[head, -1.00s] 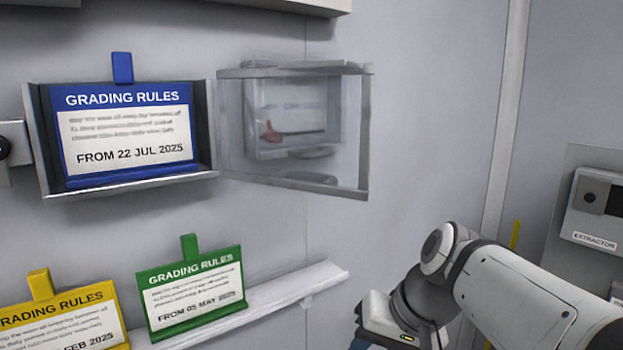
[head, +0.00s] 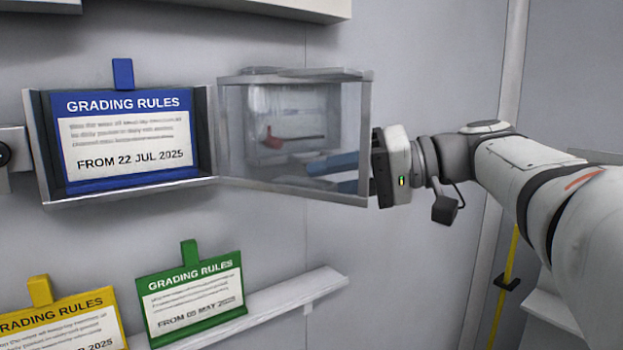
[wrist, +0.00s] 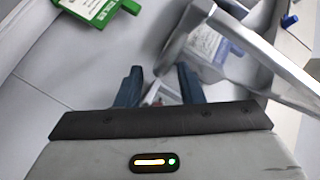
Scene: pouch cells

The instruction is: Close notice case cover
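The notice case (head: 130,190) is a grey wall box holding a blue "GRADING RULES" card (head: 125,138). Its clear, grey-edged cover (head: 290,120) is swung open to the right, hinged at the case's right side. My gripper (head: 325,174) is at the cover's free right edge. Its blue fingers show through the clear panel, on the wall side of it, spread apart and holding nothing. In the wrist view the fingers of my gripper (wrist: 158,78) are open, with a grey edge of the cover (wrist: 262,62) to their right. Contact with the cover cannot be told.
Below, a white ledge (head: 290,295) carries a green card (head: 192,293) and a yellow card (head: 60,320). A shelf or cabinet edge (head: 250,8) is above the case. A yellow pole (head: 506,262) stands at the right. Bare wall lies below the cover.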

